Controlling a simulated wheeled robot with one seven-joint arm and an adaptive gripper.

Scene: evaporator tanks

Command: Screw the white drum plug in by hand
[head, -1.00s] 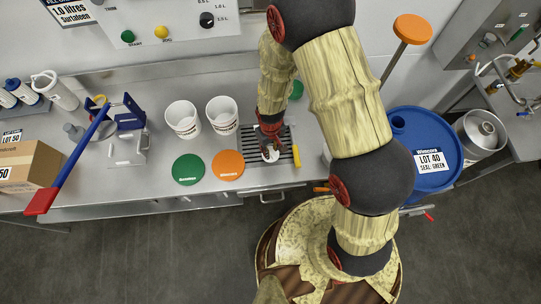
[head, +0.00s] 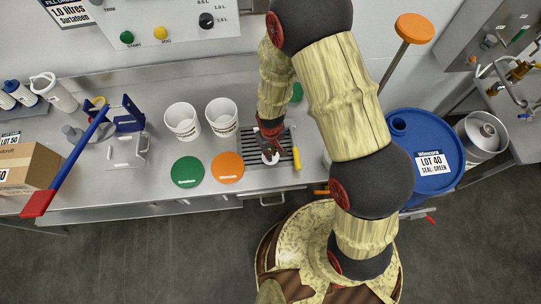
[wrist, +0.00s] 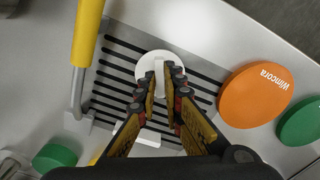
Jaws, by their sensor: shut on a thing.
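The white drum plug (wrist: 148,64) is a round disc with a raised grip bar. It also shows in the head view (head: 271,159) as a small white patch over the slotted drain grate (head: 284,144). My gripper (wrist: 161,82) is shut on the plug's bar, with one finger on each side. I cannot tell if the plug rests on the grate or is just above it. The blue drum (head: 428,150) stands at the right, with a label reading LOT 40, SEAL: GREEN. A blue raised opening (head: 399,124) shows on its top.
An orange lid (head: 228,167) and a green lid (head: 188,171) lie left of the grate. Two white buckets (head: 222,116) stand behind them. A yellow-handled tool (head: 296,159) lies at the grate's right edge.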

